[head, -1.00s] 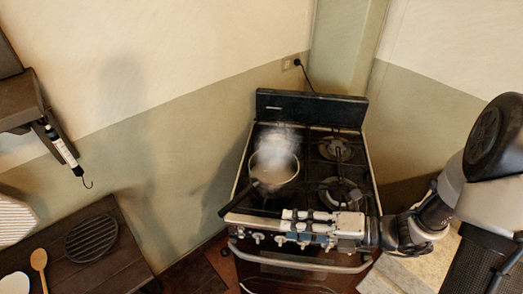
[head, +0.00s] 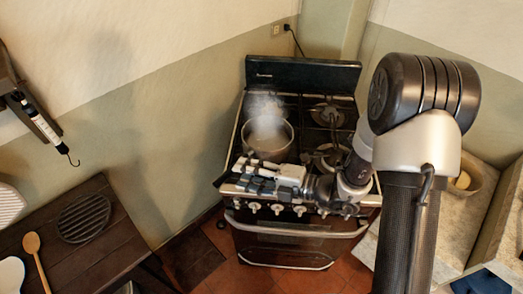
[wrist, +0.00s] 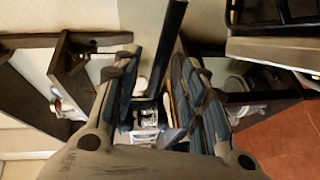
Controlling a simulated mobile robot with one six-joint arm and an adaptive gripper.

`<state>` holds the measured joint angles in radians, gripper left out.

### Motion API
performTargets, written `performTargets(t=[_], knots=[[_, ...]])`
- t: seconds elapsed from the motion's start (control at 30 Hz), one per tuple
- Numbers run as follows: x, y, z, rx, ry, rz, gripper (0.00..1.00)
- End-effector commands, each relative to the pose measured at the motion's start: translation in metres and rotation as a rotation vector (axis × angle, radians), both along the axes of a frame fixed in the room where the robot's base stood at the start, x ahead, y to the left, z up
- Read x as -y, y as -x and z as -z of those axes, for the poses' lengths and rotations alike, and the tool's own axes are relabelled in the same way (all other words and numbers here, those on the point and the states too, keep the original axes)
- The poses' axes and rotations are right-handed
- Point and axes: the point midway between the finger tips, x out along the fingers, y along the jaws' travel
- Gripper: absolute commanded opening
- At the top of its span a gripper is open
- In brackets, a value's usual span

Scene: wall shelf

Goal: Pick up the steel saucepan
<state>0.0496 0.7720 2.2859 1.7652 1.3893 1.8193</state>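The steel saucepan (head: 268,137) stands on the left side of the stove top, with steam rising from it. Its dark handle points toward the front left, and the handle's end (head: 221,181) shows just past my gripper. My gripper (head: 246,176) is at the stove's front edge, over the handle. In the wrist view a dark bar (wrist: 170,40), which looks like the handle, runs between the two spread fingers of my gripper (wrist: 165,72). Gaps show beside the bar, so the fingers are open around it. The part of the handle nearest the pan is partly hidden by my gripper.
The black stove (head: 303,76) has free burners to the right of the pan and knobs along its front. A dark wooden table (head: 110,250) with a round grate (head: 84,218) and a wooden spoon (head: 35,255) stands at the left. A counter with a bowl (head: 463,183) is at the right.

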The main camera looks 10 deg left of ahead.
Motion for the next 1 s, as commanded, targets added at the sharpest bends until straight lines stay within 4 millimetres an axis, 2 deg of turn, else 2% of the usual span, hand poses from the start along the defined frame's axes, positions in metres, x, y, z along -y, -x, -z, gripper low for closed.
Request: performTargets(t=[0.13,0.4,0.67,1.0], knots=[[-0.011,-0.003,0.004,0.001,0.001,-0.002,0.39],[-0.046,-0.014,0.011,0.002,0.000,-0.002,0.39],[-0.050,-0.016,0.010,0.001,0.000,0.001,0.39],[-0.050,-0.016,0.011,0.001,0.000,0.001,0.19]])
